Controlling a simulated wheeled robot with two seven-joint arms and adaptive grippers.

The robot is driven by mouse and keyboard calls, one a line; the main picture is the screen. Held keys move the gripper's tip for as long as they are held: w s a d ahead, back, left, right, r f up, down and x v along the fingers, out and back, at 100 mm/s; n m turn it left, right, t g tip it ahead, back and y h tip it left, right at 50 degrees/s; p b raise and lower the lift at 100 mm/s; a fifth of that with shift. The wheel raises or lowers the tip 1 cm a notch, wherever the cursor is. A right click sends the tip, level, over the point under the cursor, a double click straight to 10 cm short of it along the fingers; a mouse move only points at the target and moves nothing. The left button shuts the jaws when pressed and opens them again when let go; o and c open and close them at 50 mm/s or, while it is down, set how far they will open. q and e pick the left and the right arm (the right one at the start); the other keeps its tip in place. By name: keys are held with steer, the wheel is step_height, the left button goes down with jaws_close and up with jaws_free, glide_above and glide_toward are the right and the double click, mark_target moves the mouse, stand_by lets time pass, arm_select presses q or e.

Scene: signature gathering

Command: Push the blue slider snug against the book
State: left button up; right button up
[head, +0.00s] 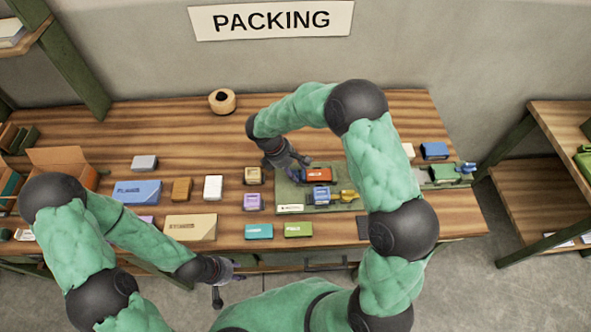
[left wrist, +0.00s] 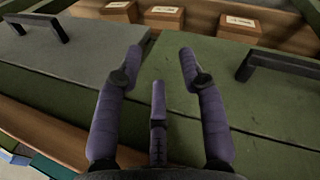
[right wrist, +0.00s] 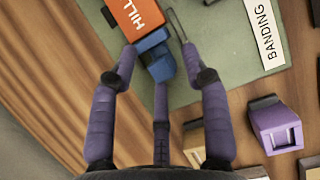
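An orange book (head: 320,174) lies on the green board (head: 345,206); it also shows in the right wrist view (right wrist: 136,16). The blue slider (right wrist: 155,52) is at the book's near end in the right wrist view. It looks close to or against the book; I cannot tell whether a gap remains. My right gripper (head: 291,163) is at the board's left side, by the slider. In the right wrist view its fingers (right wrist: 158,52) are spread, one to each side of the slider. My left gripper (head: 226,284) is open and empty, in front of the table.
A purple block (head: 252,201) and a tan block (head: 252,175) stand left of the board. A second holder with a blue item (head: 320,194) is below the orange book. Teal (head: 259,231) and green (head: 298,229) boxes lie at the front edge. The table behind the board is mostly clear.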

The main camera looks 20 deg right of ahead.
steer(key=v, duration=1)
steer(key=shift+w+r, duration=0.15)
steer(key=shift+r, duration=0.25)
steer(key=shift+a, duration=0.1)
steer(key=shift+c, duration=1.1)
steer(key=shift+t+y, duration=0.3)
steer(key=shift+y, duration=0.6)
steer(key=a, duration=0.2)
steer(key=a+f, duration=0.1)
steer(key=w+a, duration=0.1)
steer(key=a, duration=0.1)
steer(key=shift+a+f, duration=0.15)
steer(key=shift+a, duration=0.25)
jaws_close()
steer(key=b+x, duration=0.1)
steer(key=x, duration=0.9)
steer(key=shift+d+f, duration=0.1)
steer(key=d, duration=0.1)
steer(key=s+d, duration=0.1)
steer(key=d, duration=0.1)
steer(key=shift+d, duration=0.4)
